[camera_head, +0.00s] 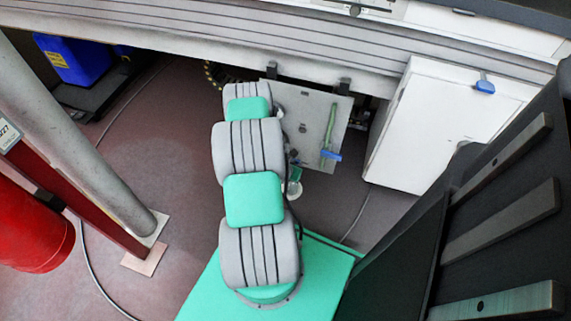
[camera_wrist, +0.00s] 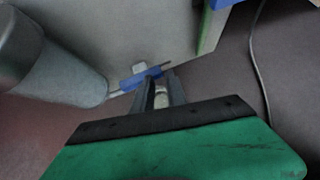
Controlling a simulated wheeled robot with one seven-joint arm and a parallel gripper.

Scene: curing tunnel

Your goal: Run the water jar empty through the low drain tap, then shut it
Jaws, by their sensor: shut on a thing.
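In the wrist view, a grey cylinder with a paler end, which looks like the water jar (camera_wrist: 55,65), shows at the left. A thin metal stem runs from near its end to a blue tap handle (camera_wrist: 140,78). My gripper (camera_wrist: 160,82) has its fingers close together on the right part of this handle. The fingers partly hide the grip. I cannot tell the water level, any flow, or whether the tap is turned open. In the head view my arm hides the gripper and most of what is in front of it.
A grey panel (camera_head: 310,108) with a green pipe and blue lever (camera_head: 331,156) stands beyond my arm. A white cabinet (camera_head: 440,120) is right of it. A metal post (camera_head: 85,140) and red drum (camera_head: 38,235) stand left. Floor between post and arm is clear.

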